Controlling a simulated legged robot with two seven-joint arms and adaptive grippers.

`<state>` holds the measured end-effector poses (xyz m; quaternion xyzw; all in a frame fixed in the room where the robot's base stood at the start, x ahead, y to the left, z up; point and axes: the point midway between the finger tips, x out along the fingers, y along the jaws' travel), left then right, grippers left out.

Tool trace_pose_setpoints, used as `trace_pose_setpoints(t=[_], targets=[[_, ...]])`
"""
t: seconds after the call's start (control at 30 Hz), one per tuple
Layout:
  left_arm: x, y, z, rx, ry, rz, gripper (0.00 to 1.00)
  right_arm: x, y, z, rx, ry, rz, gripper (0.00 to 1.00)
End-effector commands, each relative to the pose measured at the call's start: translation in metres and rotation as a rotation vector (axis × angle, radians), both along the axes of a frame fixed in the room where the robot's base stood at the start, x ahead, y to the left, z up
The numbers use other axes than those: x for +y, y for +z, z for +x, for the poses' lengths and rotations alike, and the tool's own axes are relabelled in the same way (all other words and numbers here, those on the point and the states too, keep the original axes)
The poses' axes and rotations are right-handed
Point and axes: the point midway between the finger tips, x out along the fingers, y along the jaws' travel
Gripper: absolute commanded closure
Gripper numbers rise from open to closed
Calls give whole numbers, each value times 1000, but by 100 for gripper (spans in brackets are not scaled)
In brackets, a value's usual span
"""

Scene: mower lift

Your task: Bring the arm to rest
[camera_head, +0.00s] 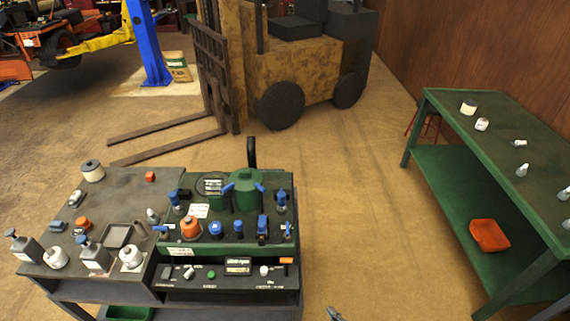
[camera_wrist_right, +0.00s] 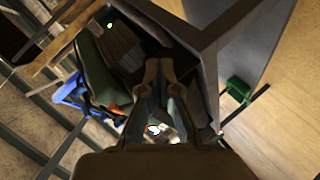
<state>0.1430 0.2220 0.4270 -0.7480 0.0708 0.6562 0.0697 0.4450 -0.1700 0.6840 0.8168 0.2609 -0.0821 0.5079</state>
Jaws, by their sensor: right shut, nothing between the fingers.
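Only a small grey tip of my right gripper (camera_head: 335,314) shows at the bottom edge of the head view, right of the green-and-black control bench. In the right wrist view, the right gripper's two fingers (camera_wrist_right: 160,70) reach up the middle with their tips together, and nothing is held between them. A dark frame and cluttered, tilted surroundings lie beyond the fingers. My left gripper is in neither view.
The control bench (camera_head: 170,248) carries valves, bottles and small parts on its worktop. A green two-level table (camera_head: 440,173) stands at right, with an orange-red item (camera_head: 489,235) on its lower shelf. A forklift (camera_head: 300,70) stands behind. Floor between bench and table is clear.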

Motion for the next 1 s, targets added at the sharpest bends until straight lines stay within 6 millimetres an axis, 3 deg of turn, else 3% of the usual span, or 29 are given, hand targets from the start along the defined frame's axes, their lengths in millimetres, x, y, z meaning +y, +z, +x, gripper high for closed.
trace_pose_setpoints(t=[0.03,0.17,0.2,0.3,0.4,0.5,0.6,0.7,1.0], targets=[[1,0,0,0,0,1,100,-13,-40,-19,134,-112,51,100],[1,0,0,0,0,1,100,-42,-126,-81,447,-394,164,100],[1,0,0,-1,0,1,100,-48,-149,-106,538,-480,195,100],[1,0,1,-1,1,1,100,-55,-196,-169,739,-675,260,100],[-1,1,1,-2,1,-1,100,-54,-227,-226,898,-835,305,100],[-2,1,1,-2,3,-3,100,-51,-244,-269,1006,-948,331,100],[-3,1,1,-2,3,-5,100,-48,-252,-293,1066,-1010,344,100],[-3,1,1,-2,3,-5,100,-48,-255,-302,1089,-1036,349,100],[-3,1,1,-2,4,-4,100,-48,-255,-302,1087,-1034,348,100]])
